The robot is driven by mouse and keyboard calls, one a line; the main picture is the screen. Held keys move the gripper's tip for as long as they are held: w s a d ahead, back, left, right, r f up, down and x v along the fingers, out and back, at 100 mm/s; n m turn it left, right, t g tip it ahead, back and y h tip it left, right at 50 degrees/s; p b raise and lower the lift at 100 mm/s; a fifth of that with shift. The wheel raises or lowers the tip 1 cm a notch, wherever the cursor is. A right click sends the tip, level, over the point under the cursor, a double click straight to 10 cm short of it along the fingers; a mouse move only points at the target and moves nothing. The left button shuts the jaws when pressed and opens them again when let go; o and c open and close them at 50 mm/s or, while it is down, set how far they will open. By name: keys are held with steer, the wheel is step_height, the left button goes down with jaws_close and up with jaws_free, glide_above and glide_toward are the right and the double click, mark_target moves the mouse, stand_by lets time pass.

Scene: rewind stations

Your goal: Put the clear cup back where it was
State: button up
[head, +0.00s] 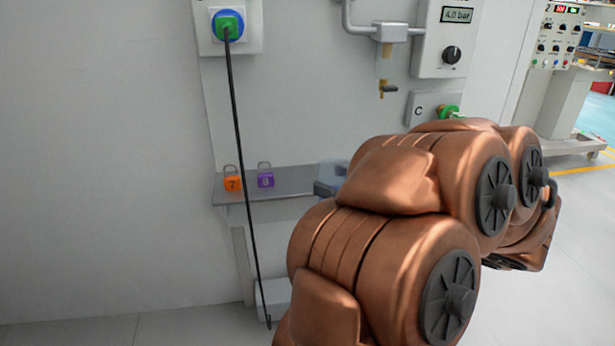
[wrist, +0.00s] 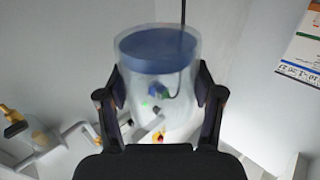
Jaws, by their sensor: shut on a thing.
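The clear cup (wrist: 155,72) is between the fingers of my gripper (wrist: 160,82) in the wrist view, one finger against each side. It is a see-through cylinder with a blue round part at its upper end in that view. My gripper is shut on it. The wall fittings behind show through the clear wall.
A narrow grey shelf (head: 290,190) carries an orange padlock (head: 232,183) and a purple padlock (head: 265,180). A black cord (head: 242,170) hangs from a green plug (head: 228,27) on the wall. A brass-tipped fitting (head: 387,88) and a gauge panel (head: 452,40) are above the arm.

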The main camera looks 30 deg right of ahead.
mark_target(335, 169)
steer(key=w+p, duration=0.1)
steer(key=w+d+p, duration=0.1)
steer(key=p, duration=0.1)
steer(key=w+p, duration=0.1)
steer(key=w, duration=0.1)
steer(key=shift+d+r, duration=0.15)
steer(key=shift+r, duration=0.2)
steer(key=w+d+f, duration=0.1)
steer(key=w+d, duration=0.2)
steer(key=w, duration=0.4)
steer(key=w+d+f, duration=0.1)
steer(key=w+d, duration=0.2)
steer(key=w, duration=0.4)
steer(key=shift+s+f+b, duration=0.15)
steer(key=shift+f+b, duration=1.8)
steer(key=shift+f, duration=0.7)
steer(key=shift+w+f+b, duration=0.2)
steer(key=shift+f+b, duration=0.1)
steer(key=shift+b, duration=0.05)
steer(key=shift+w+d+r, duration=0.1)
steer(key=shift+w, duration=0.05)
steer(key=o, duration=1.2)
steer(key=shift+o, duration=0.2)
